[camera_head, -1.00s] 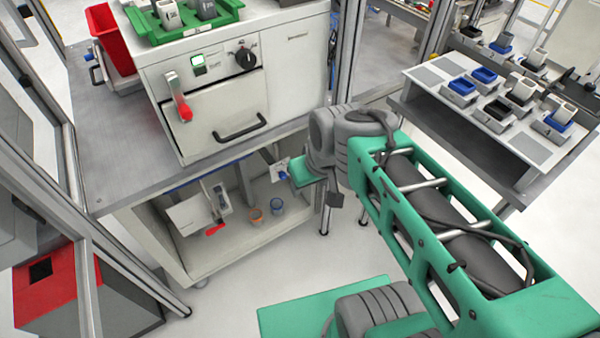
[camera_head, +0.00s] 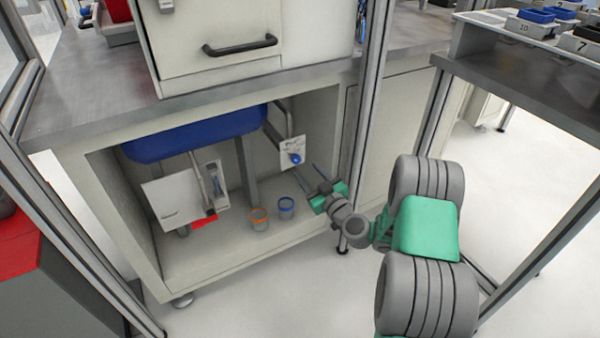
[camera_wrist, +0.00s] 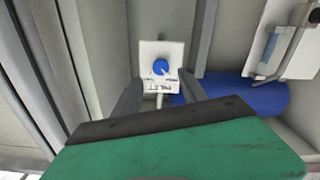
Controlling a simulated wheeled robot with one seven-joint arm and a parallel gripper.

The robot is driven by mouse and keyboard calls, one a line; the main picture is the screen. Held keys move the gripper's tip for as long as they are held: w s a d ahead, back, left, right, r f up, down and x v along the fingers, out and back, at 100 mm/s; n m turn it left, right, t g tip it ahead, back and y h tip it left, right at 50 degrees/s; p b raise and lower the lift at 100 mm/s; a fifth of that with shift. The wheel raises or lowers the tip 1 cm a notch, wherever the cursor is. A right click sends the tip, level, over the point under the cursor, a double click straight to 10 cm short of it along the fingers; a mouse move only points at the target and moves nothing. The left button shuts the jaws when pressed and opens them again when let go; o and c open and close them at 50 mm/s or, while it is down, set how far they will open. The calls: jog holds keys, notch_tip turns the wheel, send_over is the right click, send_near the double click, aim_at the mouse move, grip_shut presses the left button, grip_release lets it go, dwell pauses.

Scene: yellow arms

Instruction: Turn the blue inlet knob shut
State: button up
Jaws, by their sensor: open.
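The blue inlet knob (camera_head: 295,158) is on a white plate (camera_head: 286,146) at the right of the open cabinet under the worktop, below a grey pipe. The knob also shows in the wrist view (camera_wrist: 160,66), upper centre, on its white plate (camera_wrist: 149,48). My gripper (camera_head: 309,178) is just right of and below the knob in the head view, its fingers pointing into the cabinet. In the wrist view my gripper (camera_wrist: 160,79) is open, with a finger on each side below the plate. The knob appears beyond the fingertips, and I see no contact.
A blue basin (camera_head: 190,138) hangs under the worktop (camera_head: 70,95). A white box (camera_head: 172,202) and a red lever (camera_head: 204,221) are at the cabinet's left. Two small cups, orange-rimmed (camera_head: 259,217) and blue (camera_head: 286,207), stand on its floor. A metal post (camera_head: 366,130) rises close right of the opening.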

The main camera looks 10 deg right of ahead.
aim_at(298, 161)
jog(key=x, duration=0.5)
jog(key=shift+w+a, duration=0.15)
jog(key=shift+w, duration=0.1)
grip_shut()
